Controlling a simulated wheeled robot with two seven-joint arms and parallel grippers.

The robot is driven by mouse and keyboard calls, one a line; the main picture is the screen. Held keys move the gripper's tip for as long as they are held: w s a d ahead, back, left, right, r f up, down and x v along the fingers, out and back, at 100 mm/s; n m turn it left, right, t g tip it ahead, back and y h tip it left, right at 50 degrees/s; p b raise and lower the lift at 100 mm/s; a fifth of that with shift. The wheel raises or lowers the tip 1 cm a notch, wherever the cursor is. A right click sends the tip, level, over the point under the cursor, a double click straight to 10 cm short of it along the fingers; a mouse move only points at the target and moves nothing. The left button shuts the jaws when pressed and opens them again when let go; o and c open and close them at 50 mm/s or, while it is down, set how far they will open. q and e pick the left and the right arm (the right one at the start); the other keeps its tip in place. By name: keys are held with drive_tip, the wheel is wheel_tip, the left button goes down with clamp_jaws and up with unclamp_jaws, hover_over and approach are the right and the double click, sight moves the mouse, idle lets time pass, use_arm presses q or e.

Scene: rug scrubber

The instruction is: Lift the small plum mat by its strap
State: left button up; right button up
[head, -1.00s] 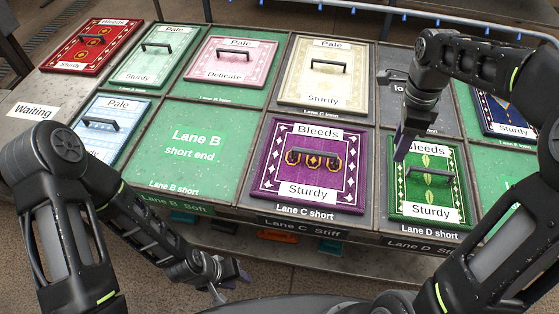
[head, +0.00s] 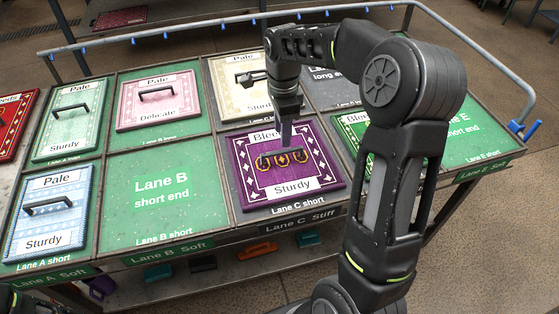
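The small plum mat (head: 262,176) lies flat in the Lane C short cell, with labels "Bleeds" and "Sturdy" and a row of gold emblems. Its dark strap (head: 283,157) crosses the middle and is hard to make out against the pattern. My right gripper (head: 286,136) points down over the mat's far part, just behind the strap in the picture, and covers part of the "Bleeds" label. It seems apart from the strap. Its fingers show edge-on, so their opening cannot be told. My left gripper is out of view.
A cream mat (head: 232,90) lies behind the plum mat, partly behind my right arm. A green mat (head: 352,130) is to the right, mostly hidden by my arm. The Lane B short cell (head: 150,195) is empty. A pink mat (head: 158,112) and a blue mat (head: 75,210) lie further left.

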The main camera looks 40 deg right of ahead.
sight(282, 151)
drive_tip(key=shift+f, duration=1.2)
drive_tip(key=shift+s+a+f+p, duration=0.1)
drive_tip(key=shift+f+p, duration=0.2)
drive_tip(key=shift+f, duration=1.05)
drive_tip(key=shift+a+f+p, duration=0.1)
drive_tip(key=shift+f+p, duration=0.2)
drive_tip(key=shift+f, duration=1)
drive_tip(key=shift+c, duration=0.6)
clamp_jaws()
